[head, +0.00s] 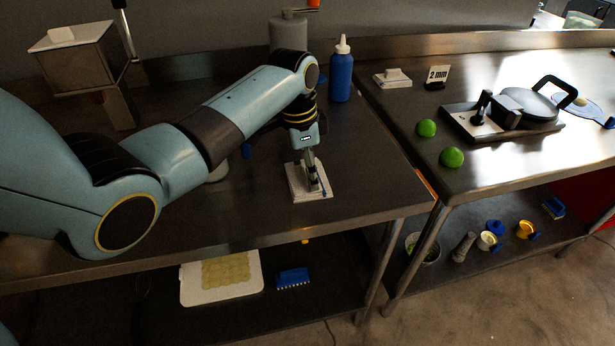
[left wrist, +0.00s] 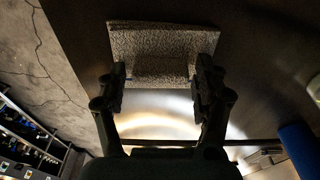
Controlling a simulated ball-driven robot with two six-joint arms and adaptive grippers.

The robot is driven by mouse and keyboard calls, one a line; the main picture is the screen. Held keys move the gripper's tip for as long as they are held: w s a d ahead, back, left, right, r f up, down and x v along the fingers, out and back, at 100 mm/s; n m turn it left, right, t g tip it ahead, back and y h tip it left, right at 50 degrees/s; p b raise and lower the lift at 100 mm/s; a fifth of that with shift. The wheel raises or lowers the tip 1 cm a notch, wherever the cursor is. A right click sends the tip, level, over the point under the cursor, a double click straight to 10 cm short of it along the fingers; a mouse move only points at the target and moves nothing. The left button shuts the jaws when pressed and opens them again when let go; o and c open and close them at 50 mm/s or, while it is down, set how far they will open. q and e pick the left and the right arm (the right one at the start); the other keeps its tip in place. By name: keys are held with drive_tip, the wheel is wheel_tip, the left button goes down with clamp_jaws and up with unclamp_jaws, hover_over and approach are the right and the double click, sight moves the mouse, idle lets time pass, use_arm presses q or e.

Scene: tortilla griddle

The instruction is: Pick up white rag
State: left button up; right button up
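A white rag (head: 295,185) lies flat on the left steel table, with a raised fold in its middle. My left gripper (head: 313,184) points down over it, fingertips at the fold. In the left wrist view the rag (left wrist: 165,35) looks grey and textured. There the fingers of my left gripper (left wrist: 160,80) are apart, one on each side of the raised fold (left wrist: 160,68). Whether the fingertips touch the fold is unclear. A similar white folded cloth (head: 393,80) lies on the right table. My right gripper is not in view.
A blue bottle (head: 341,75) and a grey grinder (head: 288,33) stand behind my left arm. The right table holds two green balls (head: 426,128), a "2 mm" sign (head: 438,74) and a press (head: 503,112). The left table's front edge is near the rag.

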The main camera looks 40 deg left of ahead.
use_arm(q)
drive_tip(key=c, duration=0.8)
drive_tip(key=shift+r, duration=0.1)
